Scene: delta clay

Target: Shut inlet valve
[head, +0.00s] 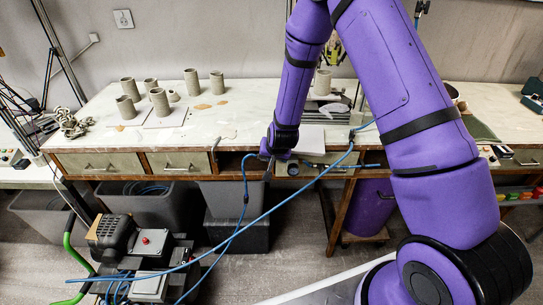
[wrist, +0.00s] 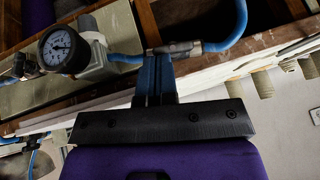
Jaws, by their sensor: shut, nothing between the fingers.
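My gripper (head: 268,168) is at the front edge of the workbench, beside the blue air line. In the wrist view its fingers (wrist: 156,62) are together, and their tips are at a grey metal fitting (wrist: 178,49) on the blue line. I cannot tell whether they touch it. This fitting may be the inlet valve; no handle position can be made out. In the head view my gripper partly hides this area.
The workbench (head: 240,110) holds several clay cylinders (head: 160,101). Blue hose (head: 250,218) loops in front of the bench and crosses the view. Grey bins (head: 140,205) and a purple drum (head: 368,207) stand below. A machine with a red button (head: 146,241) is at lower left.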

